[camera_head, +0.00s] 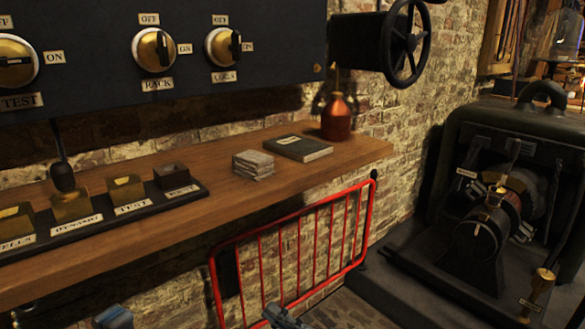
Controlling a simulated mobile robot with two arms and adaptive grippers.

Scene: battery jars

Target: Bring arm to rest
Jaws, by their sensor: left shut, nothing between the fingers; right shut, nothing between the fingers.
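My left gripper (115,317) shows only as a small blue-grey piece at the bottom edge, left of the middle, below the wooden shelf. My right gripper (284,317) shows at the bottom edge near the middle, in front of the foot of the red railing. Both are shut with nothing in them. Most of both arms is out of the picture.
A wooden shelf (330,154) holds a labelled rack (150,207), stacked papers (253,165), a green book (298,148) and a copper-coloured bottle (337,117). A red railing (285,232) stands below it. A dark machine (480,210) stands right. Dials line the panel (100,60).

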